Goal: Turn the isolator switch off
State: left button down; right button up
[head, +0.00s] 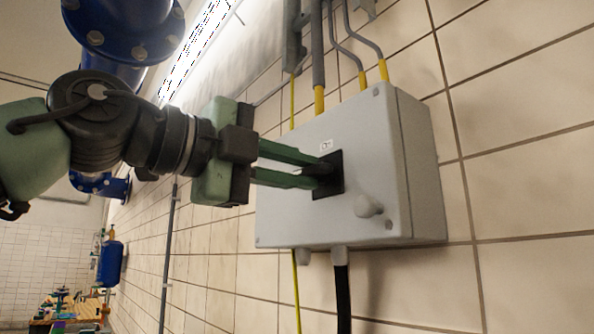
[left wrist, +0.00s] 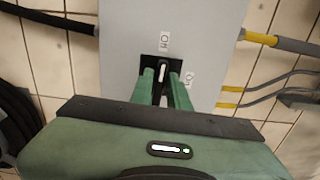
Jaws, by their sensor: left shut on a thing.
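The isolator switch is a black square plate (head: 337,186) with a black handle (head: 320,168) on the front of a light grey wall box (head: 290,222). My left gripper (head: 318,173) reaches in from the left, its two green fingers closed around the handle. In the left wrist view, the fingers lie on both sides of the handle (left wrist: 163,73), whose white mark lines up with a small label (left wrist: 165,41) at the plate's far edge. A second label (left wrist: 189,79) sits beside the plate. Both labels are hard to read. My right gripper is not in view.
A round grey knob (head: 368,206) sticks out of the box below right of the switch. Conduits with yellow ends (head: 319,98) enter from above; a black cable (head: 343,290) leaves below. A large blue flanged pipe (head: 125,30) is upper left. The tiled wall is bare to the right.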

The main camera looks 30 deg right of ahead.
pick_arm(q)
jog(key=c, duration=1.5)
grip_release()
jog(key=shift+a, duration=0.1)
jog(key=shift+a, duration=0.35)
jog(key=a, duration=0.2)
jog(key=a+b, duration=0.1)
jog(key=a, duration=0.1)
jog(key=a+b, duration=0.1)
jog(key=a, duration=0.2)
jog(key=shift+s, duration=0.25)
